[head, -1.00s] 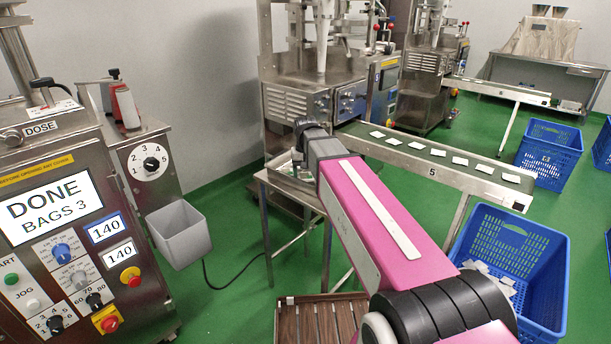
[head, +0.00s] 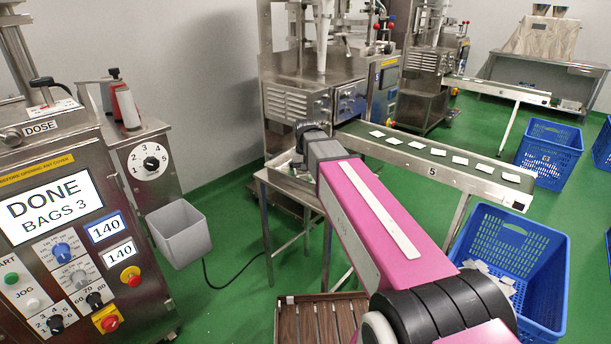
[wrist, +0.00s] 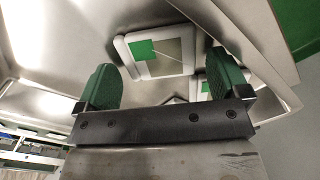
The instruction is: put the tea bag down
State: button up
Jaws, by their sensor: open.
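In the wrist view, my gripper (wrist: 163,72) has its two green fingers wide apart, with nothing held between them. A pale tea bag (wrist: 178,62) with a green square tag and a thin string lies beyond the fingertips, on a shiny metal surface. Part of a second similar piece (wrist: 203,91) with green on it shows beside the right finger, mostly hidden. In the head view, my arm reaches to a small steel table (head: 270,179) in front of the packing machine. My fingers and the tea bag cannot be made out there.
A conveyor (head: 432,160) carrying several white bags runs right from the packing machine. A blue crate (head: 543,290) with bags inside stands at the lower right. A slatted brown tray (head: 285,325) is at the bottom. A grey bin (head: 180,238) hangs by the control cabinet (head: 75,185).

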aim_at(305, 177)
notch_tip(305, 177, up, 12)
dwell(0.6)
jog(key=shift+f, duration=0.15)
